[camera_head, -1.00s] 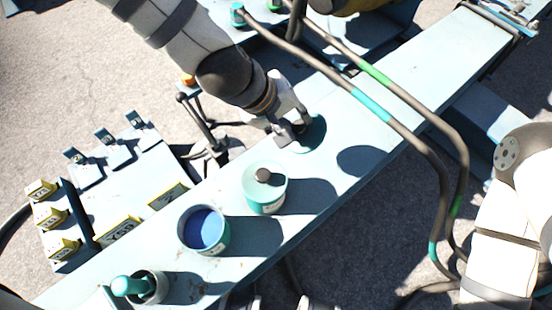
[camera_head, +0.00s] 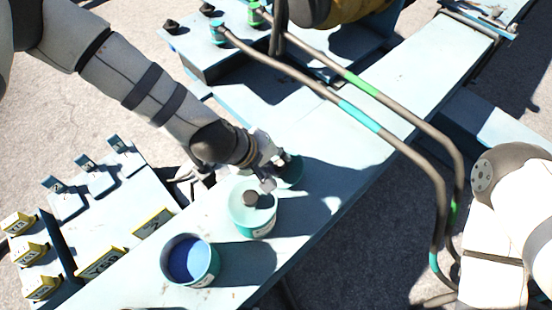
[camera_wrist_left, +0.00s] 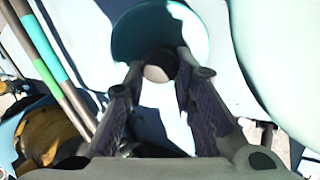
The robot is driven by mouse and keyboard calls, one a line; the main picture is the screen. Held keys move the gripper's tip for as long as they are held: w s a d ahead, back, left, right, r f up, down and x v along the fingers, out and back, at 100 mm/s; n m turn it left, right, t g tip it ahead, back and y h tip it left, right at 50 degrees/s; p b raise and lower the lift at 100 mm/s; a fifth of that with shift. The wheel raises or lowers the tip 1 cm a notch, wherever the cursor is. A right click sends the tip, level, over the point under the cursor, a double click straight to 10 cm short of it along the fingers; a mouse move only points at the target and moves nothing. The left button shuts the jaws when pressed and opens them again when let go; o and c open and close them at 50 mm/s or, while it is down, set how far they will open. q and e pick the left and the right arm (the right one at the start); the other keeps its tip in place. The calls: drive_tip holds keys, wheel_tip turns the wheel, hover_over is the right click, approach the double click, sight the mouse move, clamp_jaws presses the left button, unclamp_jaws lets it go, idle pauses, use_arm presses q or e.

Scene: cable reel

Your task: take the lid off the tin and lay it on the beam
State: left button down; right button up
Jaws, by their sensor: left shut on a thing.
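A teal round lid (camera_head: 291,172) with a dark knob hangs at my left gripper (camera_head: 270,172), over the pale blue beam (camera_head: 350,190). In the left wrist view the gripper (camera_wrist_left: 158,85) is shut on the lid's knob, and the lid (camera_wrist_left: 185,30) lies beyond the fingertips. The lid is low over the beam; I cannot tell whether it touches. An open teal tin (camera_head: 206,272) with a dark blue inside stands on the beam at the lower left. Between it and the lid stands another teal tin (camera_head: 262,225), covered, with a dark knob on top. My right gripper is out of view.
Two thick cables with a teal band (camera_head: 359,116) and a green band (camera_head: 361,85) arch over the beam to the right. A panel with yellow tags (camera_head: 152,222) lies left of the beam. The beam's upper right stretch is clear.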

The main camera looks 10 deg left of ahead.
use_arm(q)
drive_tip(key=c, duration=1.3)
unclamp_jaws()
drive_tip(key=shift+c, duration=0.2)
